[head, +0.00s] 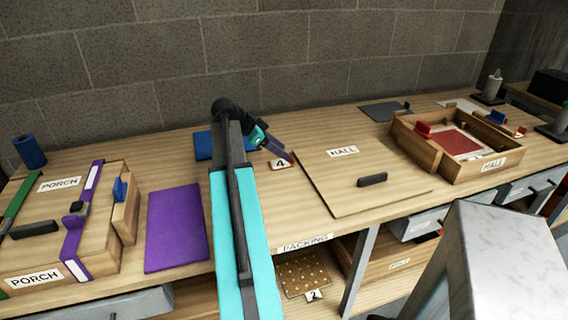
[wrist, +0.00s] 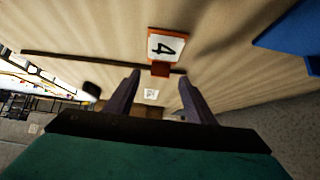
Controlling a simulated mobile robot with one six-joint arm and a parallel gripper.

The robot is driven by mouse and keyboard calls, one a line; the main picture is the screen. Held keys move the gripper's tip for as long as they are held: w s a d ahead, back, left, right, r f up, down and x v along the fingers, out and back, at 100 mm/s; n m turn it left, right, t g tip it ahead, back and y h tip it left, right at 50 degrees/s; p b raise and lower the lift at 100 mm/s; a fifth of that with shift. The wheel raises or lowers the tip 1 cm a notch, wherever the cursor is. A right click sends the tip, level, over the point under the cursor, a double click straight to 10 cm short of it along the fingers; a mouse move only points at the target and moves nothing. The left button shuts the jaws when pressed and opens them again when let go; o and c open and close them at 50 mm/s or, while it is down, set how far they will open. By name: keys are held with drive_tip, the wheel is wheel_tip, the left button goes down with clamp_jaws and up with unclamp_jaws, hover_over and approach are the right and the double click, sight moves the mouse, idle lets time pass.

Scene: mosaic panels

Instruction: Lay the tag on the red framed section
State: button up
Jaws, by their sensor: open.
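The tag (head: 280,164) is a small white card with a "4" and an orange-red edge. It lies on the bench left of the HALL lid; the wrist view also shows it (wrist: 166,45), with a small red tab on its near side. My gripper (head: 291,158) is open and low beside the tag. In the wrist view its two dark fingers (wrist: 160,76) stand apart, with the tab near the gap between their tips; I cannot tell whether they touch it. The red section (head: 457,142) with a pale frame lies inside the open wooden HALL box (head: 427,155) at the right.
The HALL lid (head: 345,186) with a dark handle lies flat between tag and box. A purple panel (head: 175,228) and the closed PORCH box (head: 50,226) are at the left. A blue panel (head: 204,145) lies behind my arm. A grey panel (head: 380,112) lies behind the HALL box.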

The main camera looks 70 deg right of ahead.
drive_tip(key=shift+p+x, duration=0.45)
drive_tip(key=shift+x, duration=1.6)
drive_tip(key=c, duration=1.2)
drive_tip(key=shift+r, duration=0.15)
drive_tip(key=shift+r+b, duration=0.55)
drive_tip(key=shift+r, duration=1.05)
drive_tip(key=a+b, duration=0.1)
drive_tip(key=a, duration=0.4)
drive_tip(key=a+r, duration=0.1)
drive_tip(key=a, duration=0.4)
drive_tip(key=a+b, duration=0.1)
drive_tip(key=a, duration=0.5)
drive_tip(key=shift+s+r+b, duration=0.3)
drive_tip(key=shift+s, duration=0.05)
